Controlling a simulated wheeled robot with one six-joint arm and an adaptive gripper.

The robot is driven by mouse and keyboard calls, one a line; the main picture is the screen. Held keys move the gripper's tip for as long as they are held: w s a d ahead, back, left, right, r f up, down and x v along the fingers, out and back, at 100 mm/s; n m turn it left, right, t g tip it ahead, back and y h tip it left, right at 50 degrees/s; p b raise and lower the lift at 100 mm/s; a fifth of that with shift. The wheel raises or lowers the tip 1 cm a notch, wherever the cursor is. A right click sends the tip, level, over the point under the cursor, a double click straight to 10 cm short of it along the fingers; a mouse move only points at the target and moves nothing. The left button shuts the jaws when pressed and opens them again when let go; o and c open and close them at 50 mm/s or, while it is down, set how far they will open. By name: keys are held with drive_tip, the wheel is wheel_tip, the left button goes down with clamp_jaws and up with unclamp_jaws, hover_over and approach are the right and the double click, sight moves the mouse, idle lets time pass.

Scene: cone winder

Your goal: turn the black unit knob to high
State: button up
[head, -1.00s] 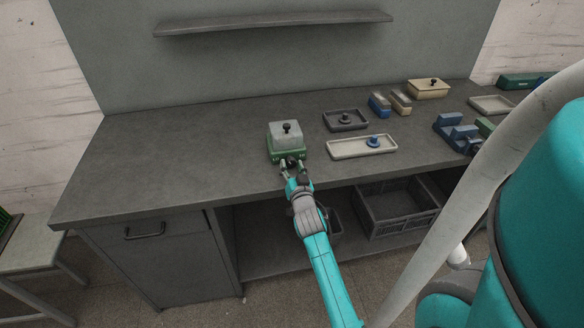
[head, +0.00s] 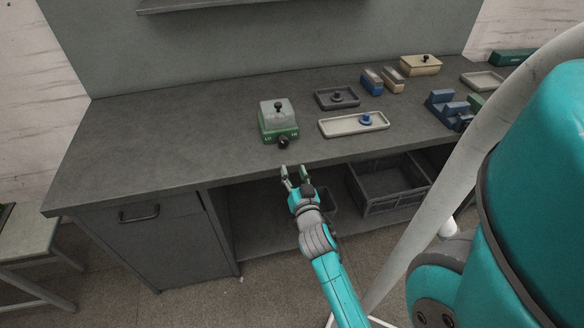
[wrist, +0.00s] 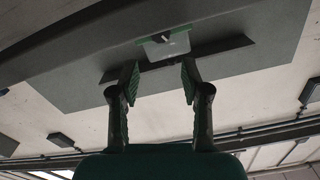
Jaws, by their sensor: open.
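The unit is a small green box (head: 278,126) with a pale grey cover (head: 277,112) and a small black knob on top of the cover. It stands near the front edge of the bench. A round black knob (head: 283,142) sits on its green front, between small pale marks that are too small to read. I cannot tell which way the knob points. My gripper (head: 294,170) is open and empty, just off the bench's front edge, below and apart from the front knob. In the wrist view, my gripper (wrist: 159,78) shows two spread fingers, with the unit's cover (wrist: 160,49) beyond them.
On the grey bench (head: 170,145), right of the unit, are a dark tray (head: 322,101), a pale tray (head: 335,130) with a blue knob, small blocks, and a cream box (head: 420,68). A dark crate (head: 385,205) sits below the bench. The bench's left is clear.

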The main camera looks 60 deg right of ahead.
sight(284, 143)
drive_tip(key=shift+o, duration=1.4)
drive_tip(key=n, duration=0.2)
drive_tip(key=w+d+n, duration=0.1)
drive_tip(key=n, duration=0.3)
drive_tip(key=shift+w+d+r, duration=0.2)
drive_tip(key=shift+d+r, duration=0.05)
drive_tip(key=shift+r, duration=0.05)
drive_tip(key=x, duration=1)
drive_tip(key=shift+w+d, duration=0.15)
drive_tip(key=shift+w, duration=0.1)
drive_tip(key=c, duration=1.2)
